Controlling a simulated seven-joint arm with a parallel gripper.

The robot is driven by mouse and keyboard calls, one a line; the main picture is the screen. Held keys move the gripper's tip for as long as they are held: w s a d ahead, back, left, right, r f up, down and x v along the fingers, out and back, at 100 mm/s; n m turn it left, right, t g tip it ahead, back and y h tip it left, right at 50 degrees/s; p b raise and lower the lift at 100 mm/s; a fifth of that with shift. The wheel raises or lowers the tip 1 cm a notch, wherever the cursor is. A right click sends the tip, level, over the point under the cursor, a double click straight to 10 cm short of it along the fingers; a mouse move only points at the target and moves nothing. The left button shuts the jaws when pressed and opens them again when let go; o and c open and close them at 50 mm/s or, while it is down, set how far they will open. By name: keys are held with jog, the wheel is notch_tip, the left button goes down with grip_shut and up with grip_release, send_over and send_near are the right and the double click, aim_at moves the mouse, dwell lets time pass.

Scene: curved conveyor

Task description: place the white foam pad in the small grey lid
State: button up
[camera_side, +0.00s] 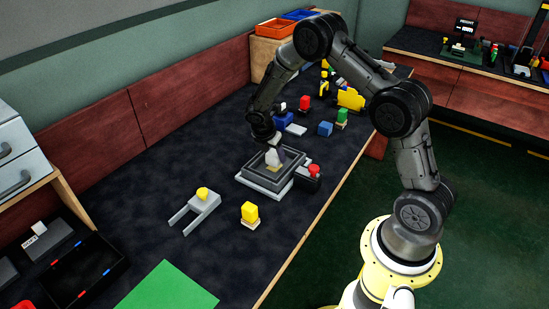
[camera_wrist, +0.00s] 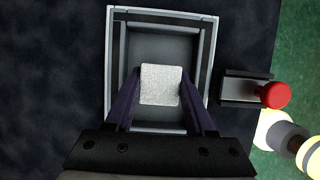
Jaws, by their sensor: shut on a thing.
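The white foam pad (camera_wrist: 160,85) is a pale speckled square between the two purple fingers of my gripper (camera_wrist: 161,88). My gripper is shut on it, with a finger at its left and right sides. The small grey lid (camera_wrist: 207,45) lies below, with a raised rim around a darker recess. In the wrist view the pad is over the recess, towards the near half; its height above the floor is hard to tell. In the side view my gripper (camera_side: 275,156) points down over the lid (camera_side: 246,176). The near part of the lid is hidden by my gripper in the wrist view.
A red button on a dark box (camera_side: 313,171) stands right beside the lid. A yellow block (camera_side: 250,212) and a grey forked piece with a yellow knob (camera_side: 203,205) are nearer the camera. Several coloured blocks stand beyond. Dark table is clear to the lid's left.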

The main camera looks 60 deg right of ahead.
jog(key=shift+f, duration=0.8)
jog(key=shift+f, duration=0.1)
jog(key=shift+f, duration=0.1)
jog(key=o, duration=1.3)
